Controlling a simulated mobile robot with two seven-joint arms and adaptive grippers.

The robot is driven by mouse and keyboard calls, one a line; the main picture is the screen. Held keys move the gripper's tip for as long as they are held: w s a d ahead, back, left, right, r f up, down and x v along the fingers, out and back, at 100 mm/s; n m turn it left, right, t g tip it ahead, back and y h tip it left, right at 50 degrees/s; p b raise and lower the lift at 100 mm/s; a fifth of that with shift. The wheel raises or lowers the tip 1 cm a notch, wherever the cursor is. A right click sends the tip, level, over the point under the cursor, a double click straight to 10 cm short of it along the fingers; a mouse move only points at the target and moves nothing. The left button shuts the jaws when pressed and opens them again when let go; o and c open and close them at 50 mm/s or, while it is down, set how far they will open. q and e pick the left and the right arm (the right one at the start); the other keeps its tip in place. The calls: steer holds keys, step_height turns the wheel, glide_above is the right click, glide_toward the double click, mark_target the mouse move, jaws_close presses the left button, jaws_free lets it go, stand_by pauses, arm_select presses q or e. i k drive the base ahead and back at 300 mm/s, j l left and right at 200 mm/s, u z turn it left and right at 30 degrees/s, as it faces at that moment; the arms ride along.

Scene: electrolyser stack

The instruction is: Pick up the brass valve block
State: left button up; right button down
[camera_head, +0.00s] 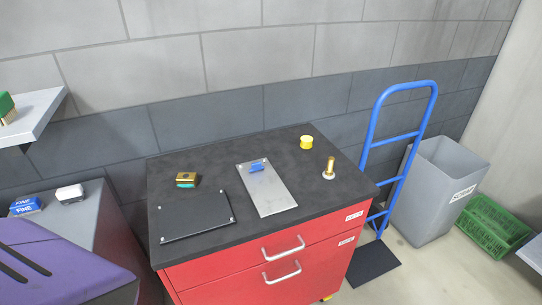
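A small brass-coloured block (186,177) with a teal lower part sits on the dark top of the red drawer cabinet (230,232), towards its left back. It looks like the brass valve block. It stands just behind a black plate (194,217) and apart from it. An upright brass-coloured piece (330,164) with a white base stands near the right side of the same top. Neither of my grippers is in view, and nothing touches the block.
A silver plate (272,198) with a blue piece (257,166) lies mid-top. A yellow round item (306,142) stands at the back. A blue hand truck (400,138), grey bin (440,185) and green crate (489,230) stand right. A purple slotted object (60,262) fills the lower left.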

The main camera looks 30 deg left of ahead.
mark_target(184, 180)
steer(key=u, duration=1.55)
